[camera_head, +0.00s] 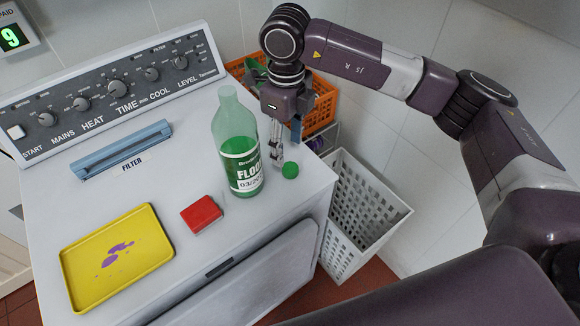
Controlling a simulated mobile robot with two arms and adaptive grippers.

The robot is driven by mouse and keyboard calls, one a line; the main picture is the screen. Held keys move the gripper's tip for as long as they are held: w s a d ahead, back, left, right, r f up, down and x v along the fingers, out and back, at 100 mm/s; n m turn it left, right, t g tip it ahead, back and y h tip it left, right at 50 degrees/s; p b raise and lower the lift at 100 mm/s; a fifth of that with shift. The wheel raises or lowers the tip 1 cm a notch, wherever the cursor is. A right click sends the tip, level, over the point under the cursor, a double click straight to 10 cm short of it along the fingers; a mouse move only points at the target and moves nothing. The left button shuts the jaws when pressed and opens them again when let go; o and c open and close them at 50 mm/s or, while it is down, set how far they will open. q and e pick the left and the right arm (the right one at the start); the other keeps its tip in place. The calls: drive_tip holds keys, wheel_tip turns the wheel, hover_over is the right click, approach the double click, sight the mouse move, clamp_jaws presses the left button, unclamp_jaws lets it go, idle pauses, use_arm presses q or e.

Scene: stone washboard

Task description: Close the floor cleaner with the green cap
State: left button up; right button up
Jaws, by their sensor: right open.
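The floor cleaner (238,150) is a translucent green bottle with a white label, upright on the washing machine top. Its neck is open at the top, with no cap on it. The green cap (290,170) lies on the machine top to the right of the bottle, near the right edge. My right gripper (277,160) points down just left of and behind the cap, between it and the bottle. It is open, and its fingers look close to the cap; whether they touch it is hard to tell. My left gripper is out of view.
A yellow tray (78,268) with purple stains and a red block (202,214) are on the washing machine (150,205). A blue filter handle (120,149) is behind them. A white basket (362,215) and an orange crate (322,108) stand right of the machine.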

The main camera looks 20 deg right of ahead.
sight(292, 168)
drive_tip(key=shift+f, duration=0.35)
drive_tip(key=shift+w+f+p, duration=0.1)
drive_tip(key=shift+f+p, duration=0.3)
drive_tip(key=shift+f, duration=0.5)
drive_tip(key=shift+d+f, duration=0.1)
drive_tip(key=shift+f, duration=0.1)
drive_tip(key=f+p, duration=0.1)
drive_tip(key=f, duration=0.1)
drive_tip(key=d+f+p, duration=0.1)
drive_tip(key=f+p, duration=0.1)
drive_tip(key=shift+s+f, duration=0.15)
drive_tip(key=shift+s, duration=0.05)
drive_tip(key=shift+f, duration=0.3)
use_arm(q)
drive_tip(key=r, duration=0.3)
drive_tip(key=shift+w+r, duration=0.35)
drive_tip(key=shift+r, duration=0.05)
use_arm(e)
drive_tip(key=shift+a, duration=0.1)
